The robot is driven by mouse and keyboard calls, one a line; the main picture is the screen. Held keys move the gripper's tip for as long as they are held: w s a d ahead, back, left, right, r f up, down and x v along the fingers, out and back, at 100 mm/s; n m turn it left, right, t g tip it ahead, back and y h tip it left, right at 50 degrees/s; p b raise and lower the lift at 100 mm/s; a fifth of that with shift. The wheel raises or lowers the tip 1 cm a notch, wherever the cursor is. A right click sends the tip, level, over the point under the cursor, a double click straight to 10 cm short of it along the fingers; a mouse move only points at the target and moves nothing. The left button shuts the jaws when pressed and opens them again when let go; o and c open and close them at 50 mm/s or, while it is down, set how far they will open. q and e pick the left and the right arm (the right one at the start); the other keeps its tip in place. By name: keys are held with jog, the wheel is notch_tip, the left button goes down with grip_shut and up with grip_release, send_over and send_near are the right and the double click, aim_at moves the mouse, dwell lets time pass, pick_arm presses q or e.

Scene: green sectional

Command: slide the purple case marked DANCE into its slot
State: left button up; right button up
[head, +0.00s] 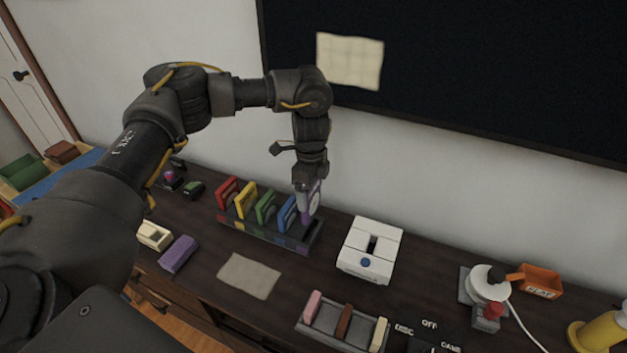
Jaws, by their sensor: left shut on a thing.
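My left gripper (309,185) is shut on the purple case (314,200), which hangs upright below it with a pale round mark on its face. The lettering is too small to read. The case is at the right end of the dark rack (262,238), beside the blue case (287,213). I cannot tell whether its lower edge is inside the slot or just above it. A red case (227,191), a yellow case (246,200) and a green case (265,207) stand in the rack to the left. My right gripper is not in view.
A white box with a slot (370,250) stands right of the rack. A beige cloth (249,276), a purple block (178,253) and a tray of blocks (343,325) lie in front. The wall and dark screen (450,70) are behind.

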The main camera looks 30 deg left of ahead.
aim_at(310, 218)
pick_arm(q)
jog(key=shift+s, duration=0.1)
jog(key=shift+a+r, duration=0.1)
jog(key=shift+p, duration=0.4)
jog(key=shift+f+b, duration=1.35)
jog(key=shift+f, duration=1.65)
jog(key=shift+p, duration=1)
jog(key=shift+f+b, duration=1.45)
jog(key=shift+f, duration=1.3)
jog(key=o, duration=0.9)
